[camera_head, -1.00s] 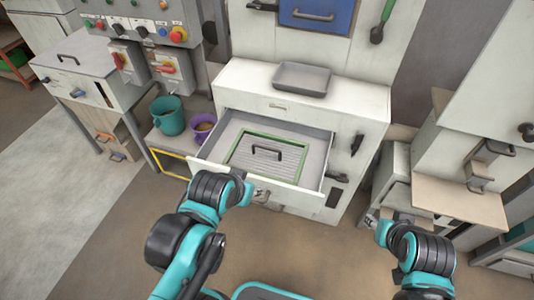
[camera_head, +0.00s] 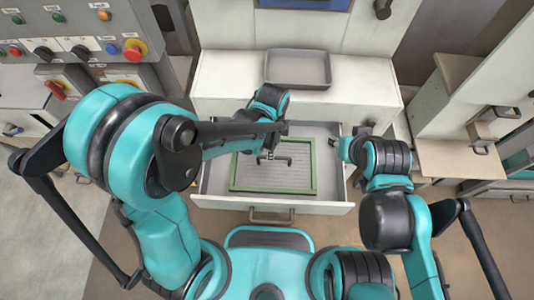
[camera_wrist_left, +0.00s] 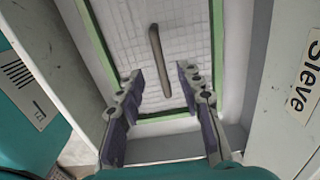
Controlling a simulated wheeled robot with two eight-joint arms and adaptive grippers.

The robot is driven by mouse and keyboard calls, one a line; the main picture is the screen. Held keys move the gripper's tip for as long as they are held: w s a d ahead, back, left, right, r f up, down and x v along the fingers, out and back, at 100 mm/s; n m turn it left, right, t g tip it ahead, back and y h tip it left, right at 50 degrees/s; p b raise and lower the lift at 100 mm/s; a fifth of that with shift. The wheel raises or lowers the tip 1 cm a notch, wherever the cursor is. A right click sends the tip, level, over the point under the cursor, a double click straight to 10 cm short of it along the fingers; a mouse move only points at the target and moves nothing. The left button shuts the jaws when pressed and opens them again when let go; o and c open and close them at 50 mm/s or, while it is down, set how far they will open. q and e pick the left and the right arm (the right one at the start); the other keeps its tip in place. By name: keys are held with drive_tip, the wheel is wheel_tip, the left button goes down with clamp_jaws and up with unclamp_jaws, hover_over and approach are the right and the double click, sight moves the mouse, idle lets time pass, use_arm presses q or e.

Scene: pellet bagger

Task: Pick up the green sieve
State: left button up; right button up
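The green sieve (camera_head: 270,180) lies flat in the open drawer; it has a green frame, a pale grey mesh and a dark bar handle. My left gripper (camera_head: 268,152) is above the sieve, close to its handle. In the left wrist view my left gripper (camera_wrist_left: 160,76) is open, its two fingers apart. The sieve handle (camera_wrist_left: 155,50) shows ahead, roughly in line with the gap between the fingertips, and the fingers do not appear to hold it. My right gripper (camera_head: 345,148) is by the right side of the drawer; its fingers are too small to read.
The open drawer (camera_head: 205,180) has walls around the sieve and a front handle. A grey tray (camera_head: 298,68) sits on the cabinet top behind it. A label reading "Sieve" (camera_wrist_left: 305,80) shows in the left wrist view. A control panel stands at the left.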

sight(275, 158)
use_arm(q)
wheel_tip(275, 158, down, 2)
drive_tip(key=shift+s+d+f+b, duration=0.1)
drive_tip(key=shift+d+b, duration=0.05)
drive_tip(key=shift+b, duration=0.25)
drive_tip(key=f+b, duration=0.1)
drive_tip(key=f, duration=0.1)
drive_tip(key=d+f+b, duration=0.1)
drive_tip(key=f, duration=0.2)
drive_tip(key=shift+r, duration=0.1)
clamp_jaws()
